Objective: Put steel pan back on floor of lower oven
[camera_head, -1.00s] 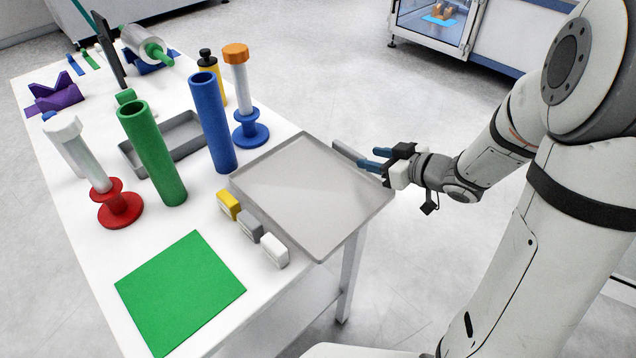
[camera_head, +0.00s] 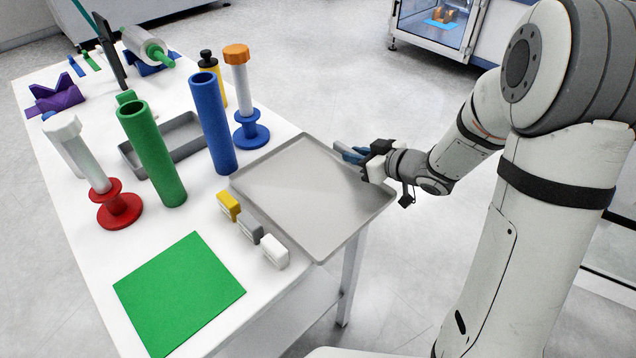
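The steel pan (camera_head: 300,190), a wide shallow grey tray, lies empty and flat on the right end of the white table (camera_head: 95,225). Its right part sticks out past the table edge. My gripper (camera_head: 350,153), with blue fingers, is at the pan's right rim, coming from the right. The fingers overlap the raised lip in this view. Whether they are closed on it is too small to tell. No lower oven can be made out for certain.
A green tube (camera_head: 152,155), a blue tube (camera_head: 213,125), a red-based spool (camera_head: 118,208) and a grey tray (camera_head: 178,143) stand left of the pan. Small blocks (camera_head: 250,229) sit along its near-left edge. A glass-fronted cabinet (camera_head: 432,28) is at the back.

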